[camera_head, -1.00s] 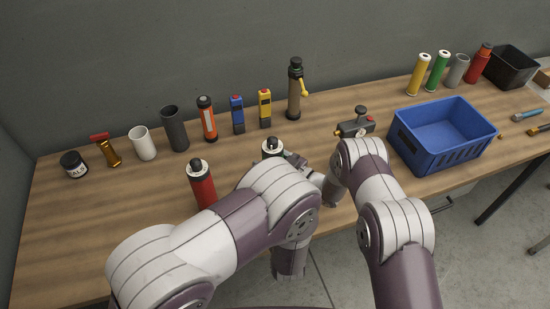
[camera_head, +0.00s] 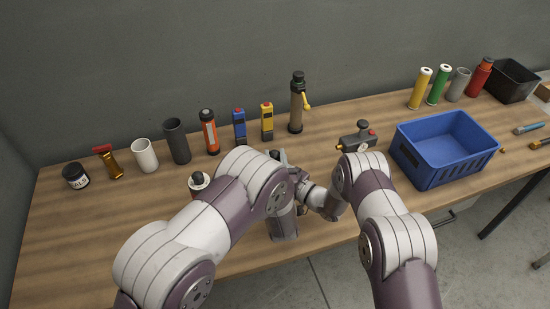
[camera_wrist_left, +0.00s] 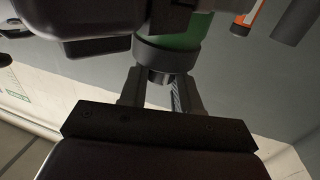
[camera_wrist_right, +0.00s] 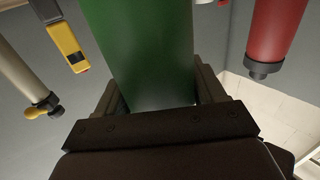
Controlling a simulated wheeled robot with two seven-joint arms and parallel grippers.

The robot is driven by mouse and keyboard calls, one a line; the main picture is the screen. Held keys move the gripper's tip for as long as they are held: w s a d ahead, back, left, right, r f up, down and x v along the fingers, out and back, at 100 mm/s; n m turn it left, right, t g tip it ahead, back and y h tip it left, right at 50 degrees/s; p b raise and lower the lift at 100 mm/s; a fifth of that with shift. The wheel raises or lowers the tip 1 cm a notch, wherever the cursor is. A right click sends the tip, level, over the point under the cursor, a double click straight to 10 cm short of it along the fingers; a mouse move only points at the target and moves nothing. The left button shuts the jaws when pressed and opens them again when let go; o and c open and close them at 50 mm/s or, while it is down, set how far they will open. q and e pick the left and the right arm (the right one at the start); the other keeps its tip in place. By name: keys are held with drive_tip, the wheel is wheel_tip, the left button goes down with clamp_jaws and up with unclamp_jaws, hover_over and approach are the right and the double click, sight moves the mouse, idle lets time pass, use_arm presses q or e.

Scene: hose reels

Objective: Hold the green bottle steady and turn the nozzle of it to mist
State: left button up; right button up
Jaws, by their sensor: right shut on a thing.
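The green bottle (camera_wrist_right: 140,45) stands between the fingers of my right gripper (camera_wrist_right: 152,98), which is shut on its body. In the left wrist view the green bottle (camera_wrist_left: 180,30) appears upside down, with a dark collar (camera_wrist_left: 165,56) and a small dark nozzle tip (camera_wrist_left: 158,77). My left gripper (camera_wrist_left: 160,95) has its fingers apart, one on each side of the nozzle tip; contact is not clear. In the head view my left arm hides most of the bottle, and my left gripper (camera_head: 281,158) is by its top. The nozzle's setting cannot be read.
A red bottle (camera_head: 198,182) stands left of the green one, partly behind my left arm. Several tubes, cups and tools line the back. The table's front left is clear.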

use_arm(q)
drive_tip(key=c, duration=0.4)
drive_tip(key=shift+d+n+g+y, duration=0.15)
drive_tip(key=shift+n+g+y, duration=0.1)
drive_tip(key=shift+n+y, duration=0.7)
drive_tip(key=shift+d+n+g+y, duration=0.1)
drive_tip(key=shift+n+g+y, duration=0.3)
drive_tip(key=shift+y, duration=0.95)
drive_tip(key=o, duration=1.1)
drive_tip(key=shift+c, duration=0.2)
drive_tip(key=v, duration=1.2)
